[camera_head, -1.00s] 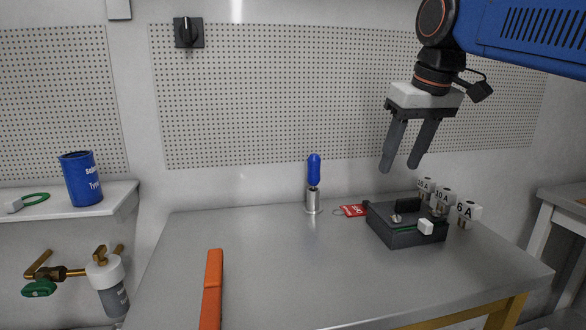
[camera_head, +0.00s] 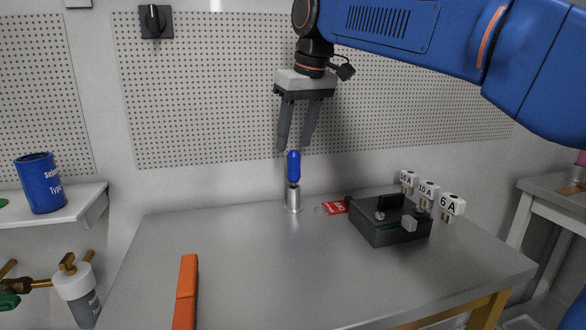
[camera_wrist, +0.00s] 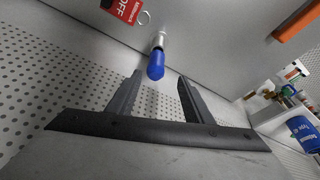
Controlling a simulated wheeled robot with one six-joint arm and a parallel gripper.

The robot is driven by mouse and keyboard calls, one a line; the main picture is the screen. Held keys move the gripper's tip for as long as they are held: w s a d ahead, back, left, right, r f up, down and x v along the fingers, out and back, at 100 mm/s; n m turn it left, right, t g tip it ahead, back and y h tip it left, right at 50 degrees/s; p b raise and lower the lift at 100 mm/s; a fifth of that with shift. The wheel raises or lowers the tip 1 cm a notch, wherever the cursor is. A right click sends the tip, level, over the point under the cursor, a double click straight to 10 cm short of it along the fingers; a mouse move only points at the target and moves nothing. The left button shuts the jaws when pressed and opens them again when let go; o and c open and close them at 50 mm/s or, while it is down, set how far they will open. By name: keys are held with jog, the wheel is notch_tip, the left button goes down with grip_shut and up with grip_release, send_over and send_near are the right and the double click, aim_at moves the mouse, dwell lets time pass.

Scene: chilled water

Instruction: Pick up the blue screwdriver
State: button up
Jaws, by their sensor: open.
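The blue screwdriver (camera_head: 293,167) stands upright, handle up, in a small metal cup (camera_head: 293,201) on the grey table. My gripper (camera_head: 294,149) is open and empty, with its fingers pointing down just above the screwdriver handle in the head view. In the wrist view the blue handle (camera_wrist: 156,66) shows beyond the fingertips of my gripper (camera_wrist: 160,76), roughly midway between them. The screwdriver's lower end is hidden inside the cup.
A dark box (camera_head: 390,222) and several white-topped fuses (camera_head: 428,190) stand on the right of the table (camera_head: 260,270). A red tag (camera_head: 335,207) lies beside the cup. An orange bar (camera_head: 186,290) is at front left. A perforated wall panel (camera_head: 200,100) is behind.

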aim_at(293, 151)
jog(key=x, duration=0.9)
jog(key=shift+w+d, duration=0.25)
jog(key=shift+d, duration=0.2)
jog(key=shift+w+a+f, duration=0.15)
jog(key=shift+f, duration=0.45)
grip_shut()
